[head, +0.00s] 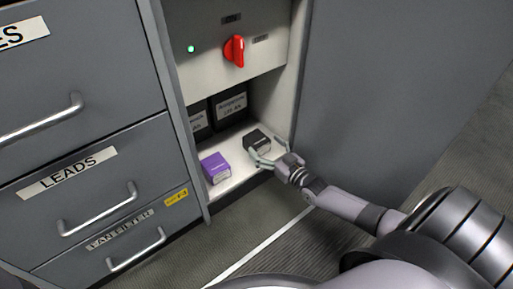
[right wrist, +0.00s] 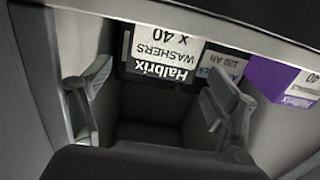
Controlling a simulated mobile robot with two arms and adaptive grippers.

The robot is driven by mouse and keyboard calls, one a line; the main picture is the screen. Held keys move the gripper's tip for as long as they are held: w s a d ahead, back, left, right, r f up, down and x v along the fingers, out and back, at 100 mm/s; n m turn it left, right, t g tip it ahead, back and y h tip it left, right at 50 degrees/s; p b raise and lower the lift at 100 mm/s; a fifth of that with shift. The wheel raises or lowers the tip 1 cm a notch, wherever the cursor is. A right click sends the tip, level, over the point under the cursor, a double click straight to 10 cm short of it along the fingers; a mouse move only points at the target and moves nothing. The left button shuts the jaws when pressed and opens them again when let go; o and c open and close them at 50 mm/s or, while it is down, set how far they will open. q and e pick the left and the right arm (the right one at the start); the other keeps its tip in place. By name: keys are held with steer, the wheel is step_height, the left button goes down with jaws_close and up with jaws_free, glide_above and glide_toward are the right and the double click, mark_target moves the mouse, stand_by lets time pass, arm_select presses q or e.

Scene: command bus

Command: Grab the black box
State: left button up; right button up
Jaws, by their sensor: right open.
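The black box (head: 256,141) stands on the white shelf floor of the open compartment, near its right wall. In the right wrist view the black box (right wrist: 163,73) shows upside down, with a label reading "Halbrix WASHERS X 40". My right gripper (head: 262,158) is open at the front of the box, its fingers spread to either side. In the right wrist view one finger of the right gripper (right wrist: 158,92) is left of the box and the other right of it; neither visibly grips it. My left gripper is out of view.
A purple box (head: 214,167) stands left of the black box on the same shelf (head: 236,176). Black labelled battery-like units (head: 230,105) stand behind. A panel with a red rotary switch (head: 235,50) is above. Grey drawers with handles (head: 97,209) flank the left; a grey panel (head: 375,80) flanks the right.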

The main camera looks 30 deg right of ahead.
mark_target(256, 138)
steer(key=w+b, duration=0.4)
steer(key=shift+w+a+f, duration=0.15)
steer(key=shift+w+a, duration=0.05)
steer(key=shift+w, duration=0.05)
steer(key=shift+w+b, duration=0.3)
steer(key=shift+b, duration=0.05)
steer(key=shift+c, duration=0.6)
steer(key=c, duration=1.2)
steer(key=shift+r, duration=0.2)
steer(key=shift+c, duration=0.3)
steer(key=shift+r, duration=0.1)
